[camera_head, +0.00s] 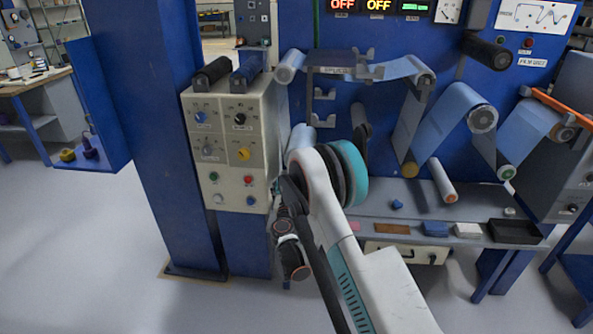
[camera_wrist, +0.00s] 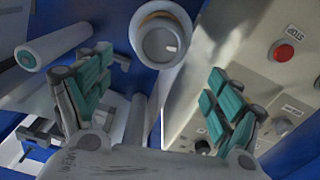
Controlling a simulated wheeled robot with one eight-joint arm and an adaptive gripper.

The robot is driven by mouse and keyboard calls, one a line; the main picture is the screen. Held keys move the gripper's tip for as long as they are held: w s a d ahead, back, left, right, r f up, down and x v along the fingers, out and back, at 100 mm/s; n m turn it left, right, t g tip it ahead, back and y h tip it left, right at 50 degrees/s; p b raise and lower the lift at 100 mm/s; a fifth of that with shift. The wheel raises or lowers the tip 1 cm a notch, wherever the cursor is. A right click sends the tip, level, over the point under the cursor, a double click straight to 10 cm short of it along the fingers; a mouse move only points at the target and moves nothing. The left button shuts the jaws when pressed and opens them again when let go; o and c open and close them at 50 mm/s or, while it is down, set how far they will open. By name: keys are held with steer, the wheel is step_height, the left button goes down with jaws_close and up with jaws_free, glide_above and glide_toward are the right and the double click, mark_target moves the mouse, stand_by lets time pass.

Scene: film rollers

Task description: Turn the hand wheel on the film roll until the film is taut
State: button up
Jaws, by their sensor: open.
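Light blue film (camera_head: 447,112) runs over several rollers on the blue machine in the head view. Part of a pale blue roll (camera_head: 300,139) shows behind my arm. In the wrist view, a white round roller end (camera_wrist: 162,46) with a small pale mark faces me, ahead of and between the fingers. I cannot tell whether it is the hand wheel; no wheel with a clear handle shows. My gripper (camera_wrist: 160,92) is open and empty, its green-padded fingers wide apart and short of the roller end. In the head view my arm hides much of the gripper area.
A beige control box (camera_head: 232,145) with knobs and buttons stands left of my arm; its red stop button (camera_wrist: 284,53) is close to the right finger. Another white roller (camera_wrist: 58,43) lies left of the gripper. A grey shelf (camera_head: 385,203) with small items juts out below the film.

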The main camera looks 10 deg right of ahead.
steer(key=shift+b+x, duration=1.45)
steer(key=shift+x, duration=3.95)
steer(key=c, duration=1.1)
